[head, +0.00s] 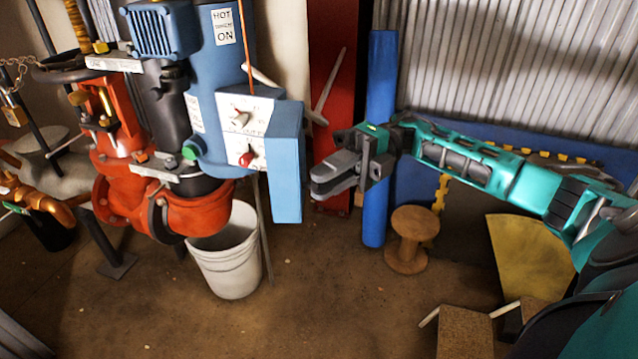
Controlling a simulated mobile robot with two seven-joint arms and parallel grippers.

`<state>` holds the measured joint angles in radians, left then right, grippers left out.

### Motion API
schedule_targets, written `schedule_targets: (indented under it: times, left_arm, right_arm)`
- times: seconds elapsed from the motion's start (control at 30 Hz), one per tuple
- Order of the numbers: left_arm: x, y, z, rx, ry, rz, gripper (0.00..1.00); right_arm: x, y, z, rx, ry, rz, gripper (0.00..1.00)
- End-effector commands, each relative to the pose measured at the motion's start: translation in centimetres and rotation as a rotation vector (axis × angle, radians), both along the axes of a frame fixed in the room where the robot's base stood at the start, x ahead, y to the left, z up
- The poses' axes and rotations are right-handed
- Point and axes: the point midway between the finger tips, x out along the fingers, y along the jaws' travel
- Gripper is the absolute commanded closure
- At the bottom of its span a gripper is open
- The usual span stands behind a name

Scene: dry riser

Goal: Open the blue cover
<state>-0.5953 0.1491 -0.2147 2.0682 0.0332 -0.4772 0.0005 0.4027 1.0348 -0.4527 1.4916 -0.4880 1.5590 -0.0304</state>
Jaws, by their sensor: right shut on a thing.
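The blue cover (287,165) is a tall narrow box-like flap at the right side of the blue actuator (220,60). It stands swung out from the white control panel (246,112), so a grey knob (240,119) and a red knob (247,159) show. My right gripper (320,181) is just right of the cover's right edge, with a narrow gap showing in the picture. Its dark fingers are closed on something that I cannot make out. My left gripper is not in view.
Red valve bodies (120,190) stand at left, with a white bucket (228,255) below. A blue post (380,140), a wooden spool (408,240) and a yellow sheet (530,260) are behind and below my right arm. The brown floor in the middle is clear.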

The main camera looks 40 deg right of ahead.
Motion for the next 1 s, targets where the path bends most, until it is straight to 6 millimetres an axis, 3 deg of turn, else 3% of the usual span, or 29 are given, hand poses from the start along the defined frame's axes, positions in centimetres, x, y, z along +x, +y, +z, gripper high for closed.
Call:
schedule_targets:
  times: [0.47,0.5,0.7,0.77,1.0]
  left_arm:
    - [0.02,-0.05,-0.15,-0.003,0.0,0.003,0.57]
    - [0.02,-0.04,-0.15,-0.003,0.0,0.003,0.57]
    - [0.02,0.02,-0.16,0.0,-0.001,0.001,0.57]
    - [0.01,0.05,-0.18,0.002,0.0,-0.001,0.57]
    - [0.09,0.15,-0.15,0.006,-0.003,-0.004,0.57]
  right_arm:
    - [-0.06,-0.2,0.01,0.0,0.0,0.009,1.0]
    - [-0.06,-0.19,0.01,0.0,0.0,0.009,0.76]
    - [-0.06,-0.18,0.01,0.0,0.0,0.009,0.57]
    - [-0.06,-0.18,0.0,0.0,0.0,0.009,0.53]
    - [-0.05,-0.28,-0.01,0.0,0.0,0.008,0.53]
